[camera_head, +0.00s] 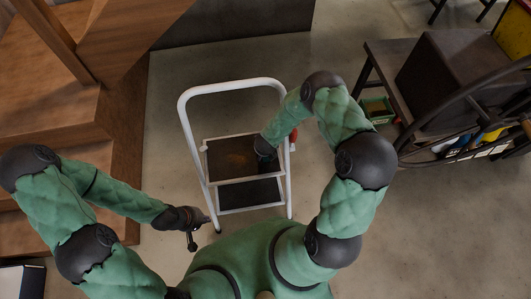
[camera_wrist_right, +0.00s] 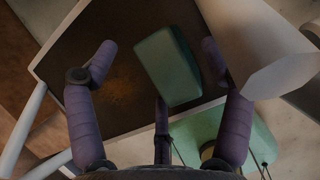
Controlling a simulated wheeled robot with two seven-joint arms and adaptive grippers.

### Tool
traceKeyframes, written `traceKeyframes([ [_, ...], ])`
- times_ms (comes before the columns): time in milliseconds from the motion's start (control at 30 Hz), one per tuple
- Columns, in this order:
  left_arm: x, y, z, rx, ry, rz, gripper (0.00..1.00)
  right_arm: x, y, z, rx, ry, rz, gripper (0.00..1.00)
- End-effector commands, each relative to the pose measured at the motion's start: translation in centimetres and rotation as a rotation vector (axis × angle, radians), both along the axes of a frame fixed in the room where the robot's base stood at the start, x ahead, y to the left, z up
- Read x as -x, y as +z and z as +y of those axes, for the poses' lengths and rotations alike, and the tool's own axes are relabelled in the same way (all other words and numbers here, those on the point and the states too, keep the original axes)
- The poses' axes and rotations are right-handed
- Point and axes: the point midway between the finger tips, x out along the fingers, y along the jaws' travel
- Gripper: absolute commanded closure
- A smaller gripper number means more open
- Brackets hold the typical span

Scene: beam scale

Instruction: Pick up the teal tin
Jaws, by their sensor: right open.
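The teal tin (camera_wrist_right: 167,65) shows in the right wrist view as a rounded box on the stool's dark upper step (camera_wrist_right: 95,75). My right gripper (camera_wrist_right: 158,46) is open, with its fingers spread on both sides of the tin; the tin lies nearer the right finger, and I cannot tell whether they touch. In the head view the right gripper (camera_head: 264,150) is at the upper step, partly covered by my arm, and I cannot make out the tin there. My left gripper (camera_head: 200,232) has its fingers apart, empty, near the stool's lower left leg.
The white-framed step stool (camera_head: 181,105) stands on bare floor. Wooden stairs (camera_head: 125,130) are at the left. A dark bench (camera_head: 385,65) with a dark box on it stands at the upper right, beside a curved dark rail. Floor right of the stool is partly clear.

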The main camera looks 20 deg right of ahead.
Motion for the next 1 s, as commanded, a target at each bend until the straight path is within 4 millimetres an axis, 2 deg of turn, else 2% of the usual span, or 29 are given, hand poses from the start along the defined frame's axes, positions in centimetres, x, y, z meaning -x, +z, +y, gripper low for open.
traceKeyframes([
  [33, 0.0, -0.8, 0.0, 0.0, 0.0, 0.0, 1.0, -0.1, -1.3, 0.0, -0.001, 0.001, 0.003, 0.18],
  [200, 0.0, -1.8, 0.0, 0.0, 0.0, 0.0, 1.0, -0.9, -3.1, -0.3, 0.0, 0.001, 0.002, 0.18],
  [533, 0.0, -1.9, 0.0, 0.0, 0.0, 0.0, 1.0, -1.2, -3.5, -0.3, 0.0, 0.002, 0.002, 0.18],
  [567, 0.0, -1.9, 0.0, 0.0, 0.0, 0.0, 1.0, -1.2, -3.5, -0.3, 0.0, 0.002, 0.002, 0.21],
  [700, 0.0, -1.9, 0.0, 0.0, 0.0, 0.0, 1.0, -1.2, -3.5, -0.3, -0.001, 0.002, 0.002, 0.61],
  [767, 0.0, -1.9, 0.0, 0.0, 0.0, 0.0, 1.0, -1.2, -3.5, -0.3, -0.001, 0.002, 0.002, 0.78],
  [800, 0.0, -1.9, 0.0, 0.0, 0.0, 0.0, 1.0, -1.2, -3.5, -0.3, -0.001, 0.002, 0.002, 0.82],
  [1000, 0.0, -1.9, 0.0, 0.0, 0.0, 0.0, 1.0, -1.2, -3.5, -0.3, 0.0, 0.002, 0.002, 0.83],
])
